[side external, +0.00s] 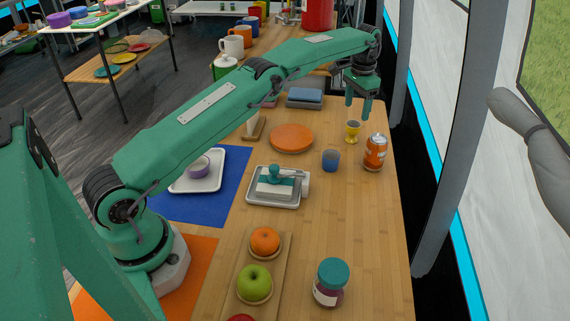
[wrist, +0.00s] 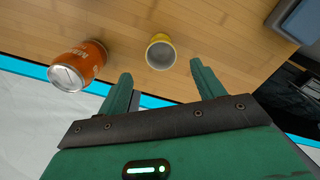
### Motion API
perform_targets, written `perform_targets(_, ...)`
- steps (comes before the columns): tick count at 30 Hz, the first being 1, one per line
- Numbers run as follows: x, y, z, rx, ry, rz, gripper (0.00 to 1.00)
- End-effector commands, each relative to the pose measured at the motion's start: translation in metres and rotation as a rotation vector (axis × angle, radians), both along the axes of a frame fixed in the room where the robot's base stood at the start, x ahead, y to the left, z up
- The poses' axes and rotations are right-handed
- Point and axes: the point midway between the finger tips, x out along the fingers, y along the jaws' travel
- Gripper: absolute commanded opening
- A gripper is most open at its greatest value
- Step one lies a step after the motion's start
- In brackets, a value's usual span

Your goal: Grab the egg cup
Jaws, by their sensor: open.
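The yellow egg cup (side external: 352,131) stands upright on the wooden table, near its right edge in the side view. In the wrist view the egg cup (wrist: 161,52) is seen from above, beyond the fingertips and roughly between their lines. My gripper (side external: 358,105) is open and empty, held above the table behind the egg cup in the side view. Its two green fingers (wrist: 160,78) are spread apart in the wrist view, and the egg cup is not touched by them.
An orange can (side external: 375,152) stands close to the egg cup; it also shows left of it in the wrist view (wrist: 80,66). A blue cup (side external: 331,160) stands in front and left. An orange plate (side external: 292,138) lies further left. The table edge is close on the right.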

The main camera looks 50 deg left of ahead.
Motion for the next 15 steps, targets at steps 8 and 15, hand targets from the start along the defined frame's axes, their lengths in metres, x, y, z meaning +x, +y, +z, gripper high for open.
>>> perform_targets(8,0.001,0.001,-0.008,-0.001,0.006,-0.003,0.68)
perform_targets(15,0.001,0.001,-0.021,-0.001,0.007,-0.003,0.68)
